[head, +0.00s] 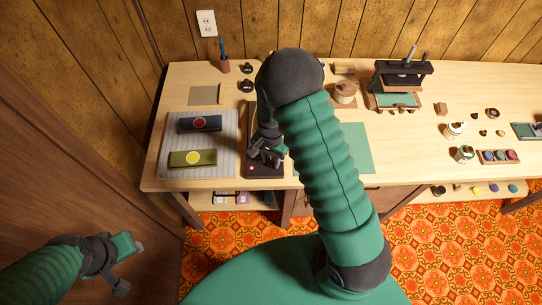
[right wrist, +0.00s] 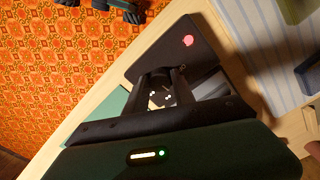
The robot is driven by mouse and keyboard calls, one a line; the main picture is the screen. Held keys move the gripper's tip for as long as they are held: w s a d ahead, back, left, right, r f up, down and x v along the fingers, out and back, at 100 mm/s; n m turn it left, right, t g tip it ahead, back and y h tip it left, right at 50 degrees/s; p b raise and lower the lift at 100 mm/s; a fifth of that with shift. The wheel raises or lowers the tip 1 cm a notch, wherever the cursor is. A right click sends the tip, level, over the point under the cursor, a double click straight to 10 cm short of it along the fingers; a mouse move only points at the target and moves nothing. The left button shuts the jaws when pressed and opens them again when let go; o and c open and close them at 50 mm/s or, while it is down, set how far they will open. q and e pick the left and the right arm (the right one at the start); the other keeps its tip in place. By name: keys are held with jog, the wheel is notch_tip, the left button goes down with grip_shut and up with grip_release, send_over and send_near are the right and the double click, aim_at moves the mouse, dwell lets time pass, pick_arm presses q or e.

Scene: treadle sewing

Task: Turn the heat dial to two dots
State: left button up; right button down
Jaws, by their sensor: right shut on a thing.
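The black heating unit (head: 252,172) stands at the front of the bench, left of my right forearm. A red light (right wrist: 188,40) glows on its top in the right wrist view. My right gripper (head: 266,155) is down over the unit. In the right wrist view its two fingers (right wrist: 160,92) are shut around a small dark dial (right wrist: 163,98). Small pale dots show beside the dial, but the setting cannot be read. My left gripper (head: 130,264) is low at the left, away from the bench; its jaw opening is unclear.
A black press (head: 402,80) stands at the back. My right arm hides mid-bench.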

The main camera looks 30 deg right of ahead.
aim_at(270, 161)
jog(key=m+p, duration=0.2)
jog(key=m, duration=0.2)
jog(key=shift+w+r, duration=0.15)
jog(key=shift+m+p, duration=0.5)
jog(key=shift+m, duration=0.5)
jog(key=c, duration=1.1)
grip_release()
jog(key=shift+o, duration=0.2)
notch_tip(270, 161, up, 16)
jog(key=p, duration=0.1)
jog(key=shift+r, duration=0.25)
